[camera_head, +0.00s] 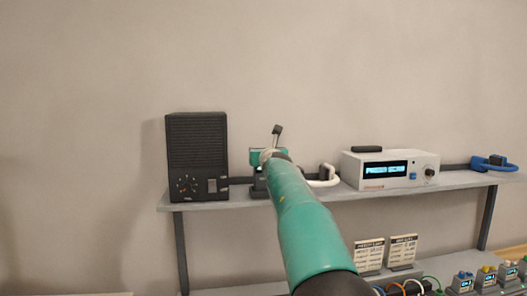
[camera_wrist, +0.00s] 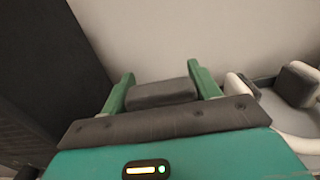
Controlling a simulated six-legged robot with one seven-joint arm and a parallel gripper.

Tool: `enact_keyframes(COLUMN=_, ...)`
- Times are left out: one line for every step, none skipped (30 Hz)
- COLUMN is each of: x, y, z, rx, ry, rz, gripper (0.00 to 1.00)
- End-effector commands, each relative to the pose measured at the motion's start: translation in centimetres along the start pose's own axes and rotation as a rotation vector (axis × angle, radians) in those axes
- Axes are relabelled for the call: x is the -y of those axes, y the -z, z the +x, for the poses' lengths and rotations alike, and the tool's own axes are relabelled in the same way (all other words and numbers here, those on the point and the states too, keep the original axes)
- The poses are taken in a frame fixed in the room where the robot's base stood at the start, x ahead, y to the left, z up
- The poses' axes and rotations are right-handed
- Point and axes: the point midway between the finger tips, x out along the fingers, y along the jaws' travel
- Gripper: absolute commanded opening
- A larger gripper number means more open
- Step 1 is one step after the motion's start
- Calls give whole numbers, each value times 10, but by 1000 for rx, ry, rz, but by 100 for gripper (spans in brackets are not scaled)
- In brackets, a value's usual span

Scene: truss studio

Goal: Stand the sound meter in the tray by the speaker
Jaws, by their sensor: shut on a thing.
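My gripper (camera_head: 267,155) is just right of the black speaker (camera_head: 197,155), above the shelf. In the wrist view its two green fingers (camera_wrist: 162,80) are shut on a dark grey block (camera_wrist: 162,95), which looks like part of the sound meter. In the head view a thin dark piece (camera_head: 277,131) sticks up, slightly tilted, above the gripper; it may be the meter's upper end. The speaker's dark side (camera_wrist: 35,75) fills the left of the wrist view. A dark edge (camera_head: 257,191) low beside the speaker may be the tray, but my arm hides most of it.
A grey shelf (camera_head: 232,199) runs along the wall. White headphones (camera_head: 325,182) lie right of my arm, close to the gripper. Further right are a white device with a lit display (camera_head: 385,170) and blue headphones (camera_head: 493,163). Cards and several small items stand below.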

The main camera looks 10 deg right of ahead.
Motion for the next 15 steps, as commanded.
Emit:
enact_keyframes(x=0, y=-1, z=0, rx=2, ry=0, rz=1, gripper=65)
enact_keyframes(x=0, y=-1, z=0, rx=2, ry=0, rz=1, gripper=71)
enact_keyframes(x=0, y=-1, z=0, rx=1, ry=0, rz=1, gripper=71)
enact_keyframes(x=0, y=-1, z=0, rx=1, ry=0, rz=0, gripper=71)
enact_keyframes(x=0, y=-1, z=0, rx=1, ry=0, rz=0, gripper=71)
enact_keyframes(x=0, y=-1, z=0, rx=1, ry=0, rz=0, gripper=71)
enact_keyframes(x=0, y=0, z=0, rx=1, ry=0, rz=0, gripper=71)
enact_keyframes(x=0, y=0, z=0, rx=1, ry=0, rz=0, gripper=71)
enact_keyframes(x=0, y=0, z=0, rx=0, ry=0, rz=0, gripper=71)
enact_keyframes(x=0, y=0, z=0, rx=0, ry=0, rz=1, gripper=71)
enact_keyframes(x=0, y=0, z=-1, rx=0, ry=0, rz=1, gripper=71)
enact_keyframes(x=1, y=0, z=-2, rx=0, ry=0, rz=2, gripper=71)
enact_keyframes(x=2, y=0, z=-4, rx=0, ry=1, rz=3, gripper=71)
enact_keyframes(x=3, y=-1, z=-6, rx=1, ry=2, rz=4, gripper=71)
enact_keyframes(x=4, y=-1, z=-9, rx=1, ry=2, rz=7, gripper=71)
